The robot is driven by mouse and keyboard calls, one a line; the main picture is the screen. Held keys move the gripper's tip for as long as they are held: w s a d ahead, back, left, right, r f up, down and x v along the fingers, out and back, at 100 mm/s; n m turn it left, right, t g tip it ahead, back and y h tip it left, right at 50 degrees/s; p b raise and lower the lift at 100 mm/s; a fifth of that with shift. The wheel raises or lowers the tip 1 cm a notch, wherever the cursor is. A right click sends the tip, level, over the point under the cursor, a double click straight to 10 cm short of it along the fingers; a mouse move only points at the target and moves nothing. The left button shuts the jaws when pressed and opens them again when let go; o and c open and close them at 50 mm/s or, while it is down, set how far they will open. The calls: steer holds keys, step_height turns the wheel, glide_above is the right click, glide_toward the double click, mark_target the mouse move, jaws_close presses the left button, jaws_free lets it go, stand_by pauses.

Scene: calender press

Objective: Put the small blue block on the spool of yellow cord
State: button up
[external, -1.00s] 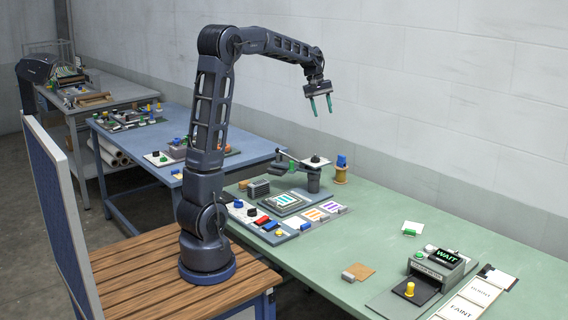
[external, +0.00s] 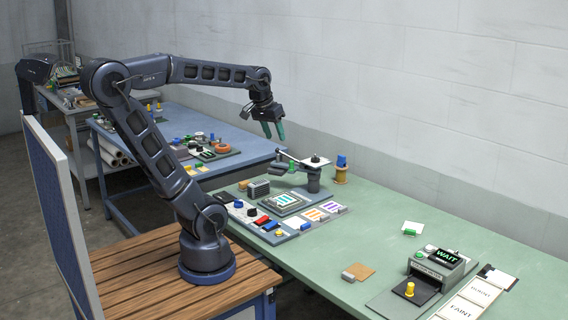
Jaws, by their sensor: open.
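The spool of yellow cord (external: 340,177) stands upright near the back edge of the green table. A small blue block (external: 341,160) shows at the top of the spool and appears to rest on it; its exact contact is too small to tell. My gripper (external: 274,132) has green fingers, is open and empty, and points down. It hangs in the air to the left of the spool and higher in the picture, apart from it and from the blue block.
A dark stand with a small white plate (external: 315,161) is left of the spool. A grey panel with coloured buttons and cards (external: 290,232) lies in front of it. A device reading WAIT (external: 437,266) stands at the right. The table's middle is mostly clear.

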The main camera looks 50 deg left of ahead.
steer(key=s+f+m, duration=0.2)
steer(key=s+f, duration=0.2)
steer(key=s, duration=0.2)
steer(key=shift+s+d+t, duration=0.3)
steer(key=shift+t, duration=0.1)
stand_by(0.8)
